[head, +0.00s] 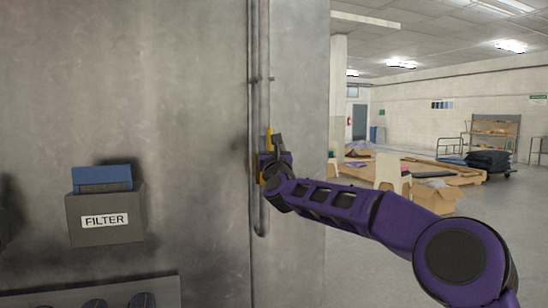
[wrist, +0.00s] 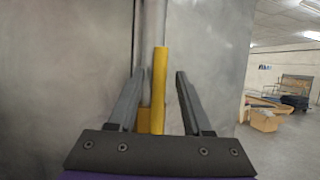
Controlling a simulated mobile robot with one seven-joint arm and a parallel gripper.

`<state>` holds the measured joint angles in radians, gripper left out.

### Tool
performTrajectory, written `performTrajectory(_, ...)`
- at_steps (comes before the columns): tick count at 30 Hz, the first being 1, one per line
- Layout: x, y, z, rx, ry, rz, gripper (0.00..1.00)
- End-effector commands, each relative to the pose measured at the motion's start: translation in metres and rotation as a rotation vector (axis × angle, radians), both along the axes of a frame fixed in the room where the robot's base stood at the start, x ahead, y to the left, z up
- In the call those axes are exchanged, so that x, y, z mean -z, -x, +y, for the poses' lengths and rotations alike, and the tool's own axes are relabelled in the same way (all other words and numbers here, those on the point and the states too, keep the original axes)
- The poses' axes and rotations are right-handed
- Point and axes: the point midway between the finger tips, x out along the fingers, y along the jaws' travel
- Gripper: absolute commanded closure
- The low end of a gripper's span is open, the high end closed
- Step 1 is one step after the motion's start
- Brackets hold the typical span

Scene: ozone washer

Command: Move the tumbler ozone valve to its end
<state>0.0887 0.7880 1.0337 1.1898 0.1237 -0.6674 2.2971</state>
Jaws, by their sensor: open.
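The ozone valve's yellow handle (wrist: 159,85) stands upright along a vertical grey pipe on the metal wall. In the wrist view it lies between the two fingers of my gripper (wrist: 160,88), with a gap on the right and the left finger closer to it. My gripper is open and around the handle. In the head view the yellow handle (head: 268,140) shows just above my gripper (head: 266,160), which hides most of the valve. I cannot tell whether either finger touches the handle.
The thin pipe (head: 264,60) runs down the metal panel (head: 180,60). A grey box marked FILTER (head: 105,214) with a blue top is mounted to the left, above several round knobs (head: 95,304). To the right is open floor with a cardboard box (head: 425,197) and white chairs (head: 392,172).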

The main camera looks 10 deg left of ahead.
Motion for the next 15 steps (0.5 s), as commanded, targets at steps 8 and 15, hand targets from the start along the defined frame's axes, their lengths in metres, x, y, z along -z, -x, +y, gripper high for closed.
performTrajectory(8,0.015,0.032,-0.013,0.001,0.003,0.000,0.50)
performTrajectory(15,0.030,0.069,-0.027,0.003,0.004,0.000,0.50)
